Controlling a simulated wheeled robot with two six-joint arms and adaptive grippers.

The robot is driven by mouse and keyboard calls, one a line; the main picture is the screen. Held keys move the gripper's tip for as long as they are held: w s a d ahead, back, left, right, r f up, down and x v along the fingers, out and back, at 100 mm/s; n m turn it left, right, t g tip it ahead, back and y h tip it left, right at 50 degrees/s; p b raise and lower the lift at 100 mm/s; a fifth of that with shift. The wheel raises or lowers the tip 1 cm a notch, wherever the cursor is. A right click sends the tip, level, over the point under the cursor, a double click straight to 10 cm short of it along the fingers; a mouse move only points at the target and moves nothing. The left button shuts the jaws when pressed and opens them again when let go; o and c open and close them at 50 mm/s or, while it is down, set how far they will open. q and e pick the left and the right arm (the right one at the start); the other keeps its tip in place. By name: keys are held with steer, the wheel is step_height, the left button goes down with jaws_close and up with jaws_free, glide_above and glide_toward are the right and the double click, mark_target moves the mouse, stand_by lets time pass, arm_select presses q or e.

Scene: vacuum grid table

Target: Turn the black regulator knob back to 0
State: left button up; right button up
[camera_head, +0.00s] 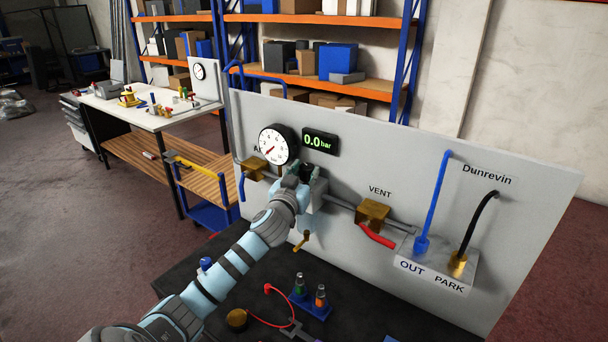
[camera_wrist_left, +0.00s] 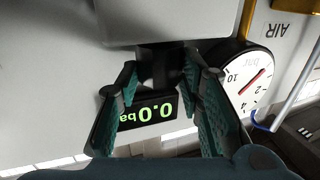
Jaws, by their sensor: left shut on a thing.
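My left gripper (camera_head: 298,172) is at the grey panel (camera_head: 345,120), below the round gauge and the display. In the left wrist view its green-padded fingers (camera_wrist_left: 165,80) are shut on the black regulator knob (camera_wrist_left: 156,66), one on each side. In the head view the fingers mostly hide the knob. The digital display (camera_head: 320,142) reads 0.0 bar, also in the wrist view (camera_wrist_left: 150,112), upside down. The gauge (camera_head: 275,145) has a red needle pointing to the lower left. My right gripper is not in view.
A brass VENT valve (camera_head: 373,212) with a red handle (camera_head: 377,236) is right of my gripper. A blue hose (camera_head: 432,195) stands at OUT and a black hose (camera_head: 477,225) at PARK. A blue holder (camera_head: 312,305) with small bottles stands on the dark table below.

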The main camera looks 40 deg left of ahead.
arm_select(q)
steer(key=shift+d+f+n+g+y+b, duration=0.15)
steer(key=shift+n+g+y+b, duration=0.15)
steer(key=shift+n+y+b, duration=0.3)
steer(key=n+g+y+b, duration=0.2)
steer(key=g+b, duration=0.1)
steer(key=b, duration=0.1)
steer(key=w+n+g+y+b, duration=0.1)
steer(key=n+g+y+b, duration=0.2)
steer(key=b, duration=0.2)
steer(key=d+n+g+y+b, duration=0.1)
steer(key=n+g+y+b, duration=0.2)
steer(key=b, duration=0.1)
steer(key=shift+w+f+g, duration=0.15)
steer(key=shift+w+g, duration=0.05)
steer(key=shift+g, duration=0.1)
steer(key=shift+w+r+n+g+y+b, duration=0.1)
steer(key=shift+n+g+y+b, duration=0.2)
steer(key=shift+n+g+b, duration=0.45)
steer(key=shift+w+r+n+g+y+b, duration=0.1)
steer(key=shift+n+g+y+b, duration=0.25)
steer(key=shift+g, duration=0.6)
steer(key=o, duration=1.2)
steer(key=shift+c, duration=0.2)
steer(key=shift+r, duration=0.1)
